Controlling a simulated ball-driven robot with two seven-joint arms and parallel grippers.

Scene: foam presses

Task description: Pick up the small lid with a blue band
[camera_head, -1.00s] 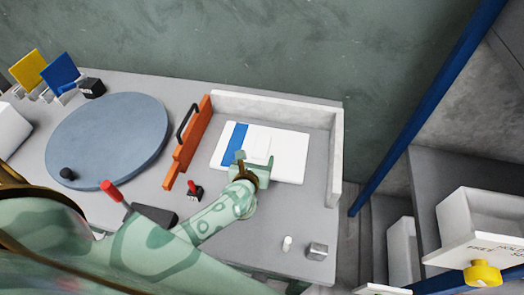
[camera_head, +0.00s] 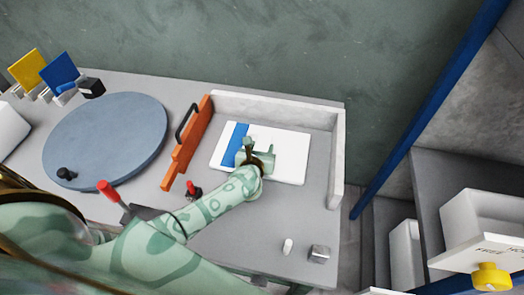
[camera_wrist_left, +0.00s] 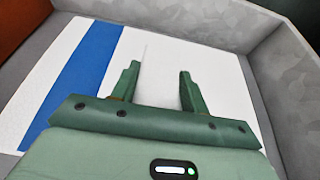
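The small lid is a flat white rectangle (camera_head: 288,158) with a blue band near its left side. It lies flat on the grey table, and it also fills much of the left wrist view (camera_wrist_left: 222,75). My left gripper (camera_head: 257,148) is over the middle of the lid, to the right of the band. In the left wrist view its two green fingers (camera_wrist_left: 158,84) are apart, with a pale raised part of the lid, hard to make out, between them. I cannot tell whether the fingers touch the lid. My right gripper is not in view.
A low grey wall (camera_head: 337,160) borders the lid at the back and right. An orange bar with a black handle (camera_head: 187,143) stands to its left, beside a round blue-grey disc (camera_head: 105,140). A small white cylinder (camera_head: 287,246) and metal cube (camera_head: 319,253) lie in front.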

